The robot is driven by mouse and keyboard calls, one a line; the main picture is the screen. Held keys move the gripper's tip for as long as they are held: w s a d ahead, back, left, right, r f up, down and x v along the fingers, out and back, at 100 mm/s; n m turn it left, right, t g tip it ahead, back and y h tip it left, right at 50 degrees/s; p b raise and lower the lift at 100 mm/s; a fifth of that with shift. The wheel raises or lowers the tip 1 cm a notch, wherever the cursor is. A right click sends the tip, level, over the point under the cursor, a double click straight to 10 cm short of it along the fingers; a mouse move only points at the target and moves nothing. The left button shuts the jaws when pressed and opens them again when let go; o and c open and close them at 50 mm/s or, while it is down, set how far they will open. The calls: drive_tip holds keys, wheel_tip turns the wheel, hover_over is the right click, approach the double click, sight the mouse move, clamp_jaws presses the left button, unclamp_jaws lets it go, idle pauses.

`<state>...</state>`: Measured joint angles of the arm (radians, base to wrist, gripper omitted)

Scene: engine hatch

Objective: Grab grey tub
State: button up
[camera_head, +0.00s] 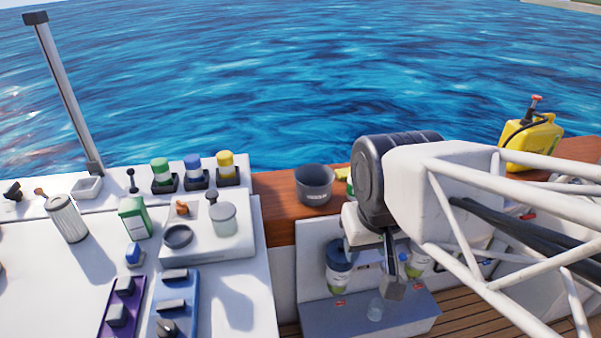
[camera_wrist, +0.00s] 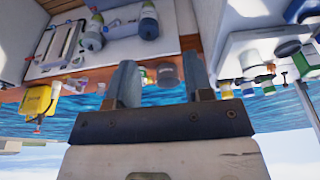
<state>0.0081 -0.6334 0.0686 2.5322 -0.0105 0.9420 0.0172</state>
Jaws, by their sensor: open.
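A dark grey round tub (camera_head: 314,186) with an open top and a small label stands upright on the brown wooden ledge. In the wrist view, which looks upside down, the grey tub (camera_wrist: 167,76) shows beyond and between my fingers. My gripper (camera_head: 392,286) is to the right of the tub and nearer the camera, pointing down past the ledge. In the wrist view my gripper (camera_wrist: 159,62) has its two fingers spread apart with nothing held. The tub and fingers are apart.
A yellow jerrycan (camera_head: 531,141) stands on the ledge at right. Left are a white counter (camera_head: 60,270) with bottles, a green carton (camera_head: 134,217) and a grey-lidded jar (camera_head: 223,219). Below the ledge, bottles stand by a grey box (camera_head: 325,318). Water lies behind.

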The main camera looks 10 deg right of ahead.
drive_tip(key=w+a+f+m+y, duration=0.1)
drive_tip(key=w+f+m+y, duration=0.3)
drive_tip(key=w, duration=0.9)
drive_tip(key=w+a+f+m+y, duration=0.2)
drive_tip(key=w+f+m+y, duration=0.15)
drive_tip(key=w, duration=1.05)
drive_tip(key=m+t, duration=0.6)
drive_tip(key=m, duration=0.3)
approach(306, 189)
drive_tip(key=shift+d+y, duration=0.35)
drive_tip(key=shift+d, duration=0.05)
drive_tip(key=shift+x, duration=1.2)
drive_tip(key=shift+a+f, duration=0.1)
drive_tip(key=shift+x, duration=2.5)
